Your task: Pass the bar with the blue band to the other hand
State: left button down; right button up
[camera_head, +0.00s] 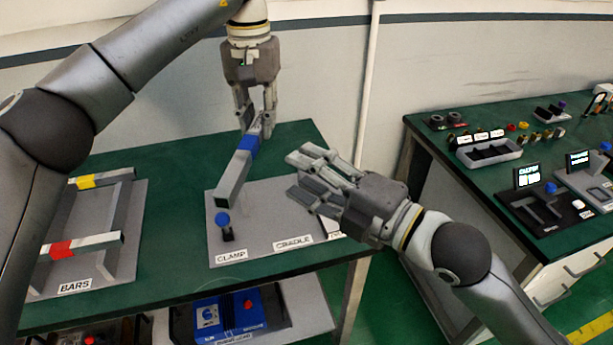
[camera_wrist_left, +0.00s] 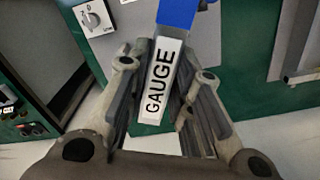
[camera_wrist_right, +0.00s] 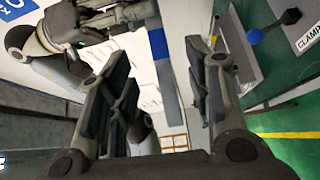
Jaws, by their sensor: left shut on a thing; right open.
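The bar with the blue band (camera_head: 237,170) is a square grey bar held in the air, sloping down to the left. My left gripper (camera_head: 256,122) is shut on its upper end; in the left wrist view (camera_wrist_left: 160,95) the fingers close around the end marked GAUGE, beside the blue band (camera_wrist_left: 176,14). My right gripper (camera_head: 300,172) is open and empty, to the right of the bar. In the right wrist view the bar (camera_wrist_right: 168,85) shows beyond and between the open fingers (camera_wrist_right: 160,80); it appears apart from them.
Below is a grey plate (camera_head: 265,248) labelled CLAMP and CRADLE, with a blue-knobbed clamp (camera_head: 223,225). A BARS rack (camera_head: 120,240) at left holds a yellow-banded bar (camera_head: 100,180) and a red-banded bar (camera_head: 85,245). A second bench (camera_head: 480,190) with devices stands at right.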

aim_at(255, 152)
jog(key=shift+n, duration=0.3)
jog(key=x, duration=0.8)
jog(key=s+a+x, duration=0.1)
jog(key=x, duration=0.2)
jog(key=shift+w+a, duration=0.25)
grip_shut()
pick_arm(q)
jog(key=c, duration=1.2)
grip_release()
pick_arm(e)
jog(key=shift+r, duration=0.1)
pick_arm(q)
jog(key=shift+r, duration=0.1)
